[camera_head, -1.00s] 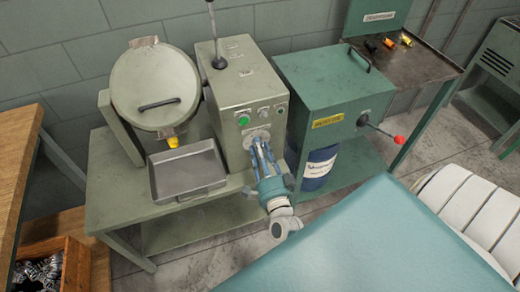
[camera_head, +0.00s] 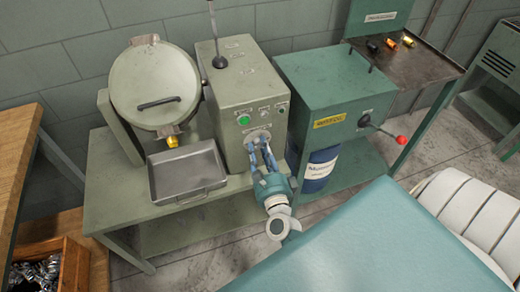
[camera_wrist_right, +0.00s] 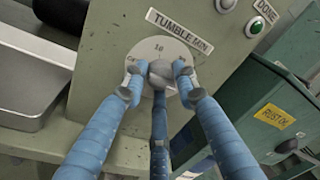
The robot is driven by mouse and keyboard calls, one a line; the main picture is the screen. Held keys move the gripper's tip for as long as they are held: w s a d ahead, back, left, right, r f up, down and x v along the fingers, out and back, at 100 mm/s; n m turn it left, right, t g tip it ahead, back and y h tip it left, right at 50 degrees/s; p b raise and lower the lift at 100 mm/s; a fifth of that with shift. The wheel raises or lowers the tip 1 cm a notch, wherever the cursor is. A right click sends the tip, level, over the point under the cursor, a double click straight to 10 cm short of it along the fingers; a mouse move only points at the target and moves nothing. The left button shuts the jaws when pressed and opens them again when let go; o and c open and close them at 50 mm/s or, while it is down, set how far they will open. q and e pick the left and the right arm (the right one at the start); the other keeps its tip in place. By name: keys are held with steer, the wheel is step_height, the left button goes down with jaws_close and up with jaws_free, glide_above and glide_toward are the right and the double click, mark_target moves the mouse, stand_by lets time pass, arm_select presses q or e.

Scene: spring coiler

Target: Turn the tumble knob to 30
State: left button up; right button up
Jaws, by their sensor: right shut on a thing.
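The tumble knob (camera_wrist_right: 161,74) is a small grey knob on a round, pale dial (camera_wrist_right: 150,48) under a "TUMBLE MIN" label (camera_wrist_right: 180,28) in the right wrist view. A number that looks like 10 shows at the dial's top. The other marks are partly covered, and I cannot read the knob's setting. My right gripper (camera_wrist_right: 160,80), with blue fingers, is shut on the knob, with fingertips at its left, right and below. In the head view my right gripper (camera_head: 262,146) reaches the front of the grey-green control box (camera_head: 245,85). My left gripper is not in view.
A green button (camera_head: 244,120) sits above the dial. A metal tray (camera_head: 188,190) and a lidded drum (camera_head: 150,82) stand left. A green cabinet (camera_head: 310,85) with a red-tipped lever (camera_head: 401,139) stands right. A teal surface (camera_head: 340,240) lies in front.

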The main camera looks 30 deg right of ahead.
steer(key=shift+m, duration=0.3)
steer(key=o, duration=0.9)
steer(key=shift+c, duration=0.2)
steer(key=shift+s, duration=0.1)
steer(key=v, duration=1.1)
steer(key=shift+s+a, duration=0.15)
steer(key=shift+s, duration=0.25)
